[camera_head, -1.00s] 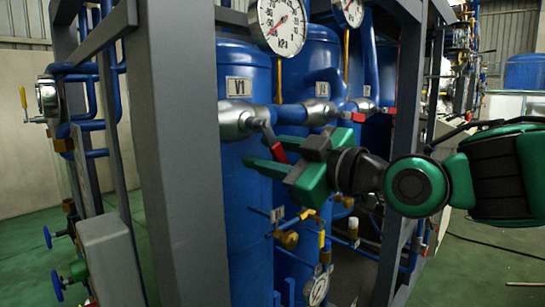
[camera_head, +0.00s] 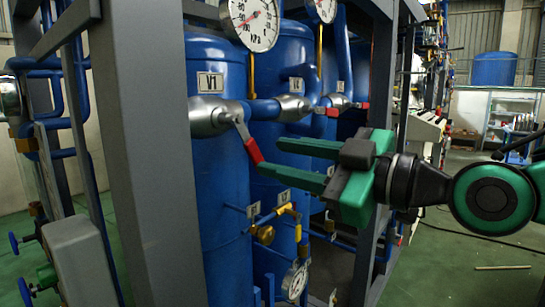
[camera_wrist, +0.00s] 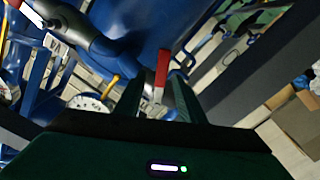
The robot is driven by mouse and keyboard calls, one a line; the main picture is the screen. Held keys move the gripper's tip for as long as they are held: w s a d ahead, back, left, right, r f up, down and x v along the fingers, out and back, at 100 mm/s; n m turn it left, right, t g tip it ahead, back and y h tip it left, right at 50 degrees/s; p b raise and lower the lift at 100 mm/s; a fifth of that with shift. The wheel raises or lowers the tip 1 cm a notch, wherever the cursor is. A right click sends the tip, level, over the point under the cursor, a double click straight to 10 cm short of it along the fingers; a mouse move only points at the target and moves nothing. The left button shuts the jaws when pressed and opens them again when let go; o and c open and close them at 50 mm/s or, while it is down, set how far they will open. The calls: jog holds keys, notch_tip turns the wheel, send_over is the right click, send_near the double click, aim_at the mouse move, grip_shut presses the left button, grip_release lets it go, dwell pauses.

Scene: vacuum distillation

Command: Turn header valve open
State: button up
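The header valve at the V1 column has a silver body (camera_head: 212,116) and a lever with a red grip (camera_head: 253,150), slanting down to the right. My gripper (camera_head: 268,157) has two green fingers, spread apart and empty. Its fingertips are just right of the red grip's lower end in the head view. Whether they touch it cannot be told. In the wrist view the red grip (camera_wrist: 162,68) stands beyond my gripper (camera_wrist: 160,100), in line with the gap between the fingers.
A grey frame post (camera_head: 150,150) stands left of the valve, another (camera_head: 375,240) below my wrist. Pressure gauges (camera_head: 250,20) hang above. Green floor (camera_head: 470,250) is open at right.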

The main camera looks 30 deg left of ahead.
jog(key=shift+d, duration=0.35)
jog(key=shift+s, duration=0.1)
jog(key=c, duration=0.7)
jog(key=shift+s+f+n, duration=0.2)
jog(key=shift+n, duration=0.2)
grip_shut()
jog(key=s+d+f+n+t, duration=0.5)
jog(key=s+n, duration=0.3)
jog(key=n, duration=0.6)
jog(key=w+a+r, duration=0.2)
jog(key=w+a, duration=0.4)
jog(key=a, duration=0.3)
jog(key=shift+w+a+r+n+g+y, duration=0.25)
jog(key=shift+r+n+g+y, duration=0.05)
jog(key=shift+r+n+g, duration=0.1)
